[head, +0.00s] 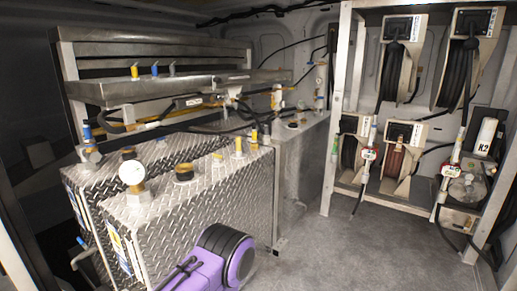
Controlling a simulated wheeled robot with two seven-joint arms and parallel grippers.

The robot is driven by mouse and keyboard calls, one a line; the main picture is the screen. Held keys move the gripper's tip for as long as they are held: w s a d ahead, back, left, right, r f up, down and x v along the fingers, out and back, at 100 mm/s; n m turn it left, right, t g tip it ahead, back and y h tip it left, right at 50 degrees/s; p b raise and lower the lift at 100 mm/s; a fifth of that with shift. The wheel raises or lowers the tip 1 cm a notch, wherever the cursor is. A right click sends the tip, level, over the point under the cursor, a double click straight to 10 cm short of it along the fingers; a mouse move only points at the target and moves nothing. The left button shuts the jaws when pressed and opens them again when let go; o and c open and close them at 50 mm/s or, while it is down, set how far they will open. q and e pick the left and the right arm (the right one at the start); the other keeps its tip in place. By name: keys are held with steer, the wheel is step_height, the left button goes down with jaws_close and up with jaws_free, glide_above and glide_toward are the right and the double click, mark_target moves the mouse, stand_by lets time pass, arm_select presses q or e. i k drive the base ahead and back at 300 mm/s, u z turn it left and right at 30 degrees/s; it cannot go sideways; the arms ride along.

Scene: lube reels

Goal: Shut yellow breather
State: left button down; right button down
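Several small yellow fittings show, and I cannot tell which is the yellow breather. One yellow upright fitting (135,72) stands on the metal shelf at the back left, beside a blue one (155,69) and a grey one (172,68). A yellow cylindrical fitting (239,148) stands on the near diamond-plate tank (205,210), with another yellow fitting (254,141) close to its right. They are too small to tell whether any is open or shut. No fingers of either gripper are visible.
A white round gauge (131,172) and a dark filler opening (183,174) stand on the near tank. A metal rack (333,120) with several hose reels (394,70) is at right. Grey floor (345,250) is clear before it. Pipes and hoses crowd the area behind the tanks.

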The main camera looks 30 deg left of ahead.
mark_target(216, 157)
steer(key=z, duration=0.15)
steer(key=i, duration=0.85)
steer(key=u, duration=0.55)
steer(key=i, duration=0.6)
steer(key=u, duration=0.4)
